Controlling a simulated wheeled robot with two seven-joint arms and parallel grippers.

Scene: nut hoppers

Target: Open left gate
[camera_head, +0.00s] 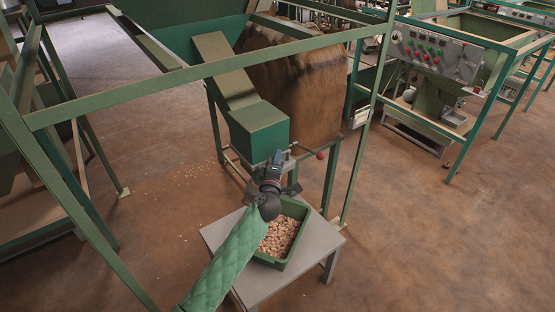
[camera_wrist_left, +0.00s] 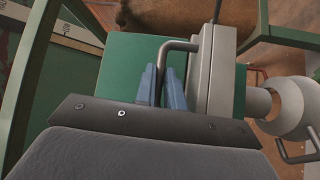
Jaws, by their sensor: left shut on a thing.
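The left hopper's green chute box (camera_head: 259,132) hangs above a small grey table. My left gripper (camera_head: 277,160) is at the lower front edge of this box. In the left wrist view its blue fingers (camera_wrist_left: 164,88) are shut on a bent metal handle (camera_wrist_left: 182,46), one finger on each side of the rod. The handle runs to an upright grey metal part (camera_wrist_left: 217,65) in front of the green box, which seems to belong to the gate. How far the gate stands open is hidden. My right gripper is in neither view.
A green crate (camera_head: 284,266) of nuts stands on the grey table (camera_head: 325,236) under my left arm. Green frame bars (camera_head: 200,73) cross above. A brown sack (camera_head: 305,85) is behind the chute. Another bent handle (camera_wrist_left: 300,156) shows at lower right in the wrist view.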

